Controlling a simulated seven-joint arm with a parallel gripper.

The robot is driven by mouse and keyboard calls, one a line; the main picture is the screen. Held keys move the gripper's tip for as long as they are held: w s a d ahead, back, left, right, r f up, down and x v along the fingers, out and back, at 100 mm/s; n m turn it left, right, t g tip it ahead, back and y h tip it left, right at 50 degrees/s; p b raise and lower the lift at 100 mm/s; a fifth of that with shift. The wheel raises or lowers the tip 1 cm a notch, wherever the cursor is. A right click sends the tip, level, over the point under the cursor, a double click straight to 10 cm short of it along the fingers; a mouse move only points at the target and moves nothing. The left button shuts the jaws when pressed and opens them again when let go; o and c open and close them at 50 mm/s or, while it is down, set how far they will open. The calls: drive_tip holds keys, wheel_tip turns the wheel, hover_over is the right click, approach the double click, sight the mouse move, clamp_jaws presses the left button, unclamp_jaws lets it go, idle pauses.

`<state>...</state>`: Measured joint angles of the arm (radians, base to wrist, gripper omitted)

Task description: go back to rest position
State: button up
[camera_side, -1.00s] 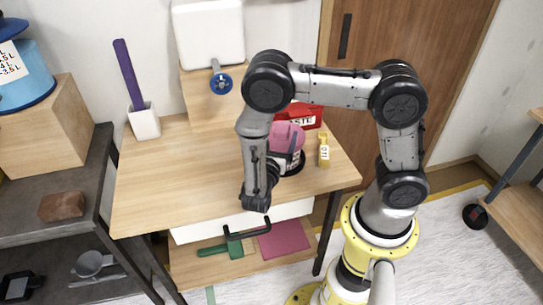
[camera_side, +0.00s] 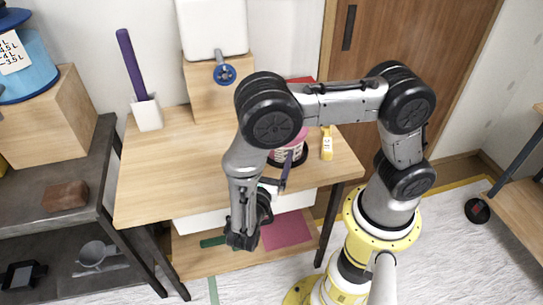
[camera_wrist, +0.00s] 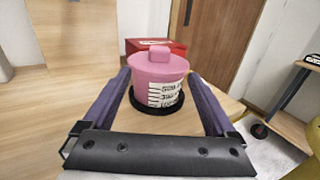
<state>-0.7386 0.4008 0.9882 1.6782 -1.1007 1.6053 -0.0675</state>
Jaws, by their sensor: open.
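My gripper (camera_wrist: 158,82) is open, with its two purple fingers spread wide in the wrist view. It points toward a pink lidded container (camera_wrist: 158,66) with a printed scale, which stands on a dark round base beyond the fingertips. Nothing shows held between the fingers. In the side view my gripper (camera_side: 278,178) is near the front edge of the wooden table (camera_side: 165,180). The container (camera_side: 290,152) is there partly hidden behind my arm and a finger.
A white holder (camera_side: 147,114) with a purple stick stands at the back left. A white tank with a blue valve (camera_side: 224,74) is at the back.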

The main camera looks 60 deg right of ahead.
drive_tip(key=s+d+r+m+g+y, duration=0.2)
drive_tip(key=d+r+m+g+y, duration=0.15)
drive_tip(key=r+m, duration=0.3)
drive_tip(key=s+d+r+m+g+y, duration=0.35)
drive_tip(key=d+r+m, duration=0.2)
drive_tip(key=r, duration=0.25)
drive_tip(key=s+a+r+m+t+y, duration=0.3)
drive_tip(key=s+m+t+y, duration=0.1)
drive_tip(key=s+m+y, duration=0.3)
drive_tip(key=a+m+t+y, duration=0.2)
drive_tip(key=a+t+y, duration=0.1)
drive_tip(key=a, duration=0.3)
drive_tip(key=shift+a+r+t, duration=0.25)
drive_tip(key=shift+r+t, duration=0.2)
drive_tip(key=shift+t, duration=0.05)
drive_tip(key=shift+w, duration=0.1)
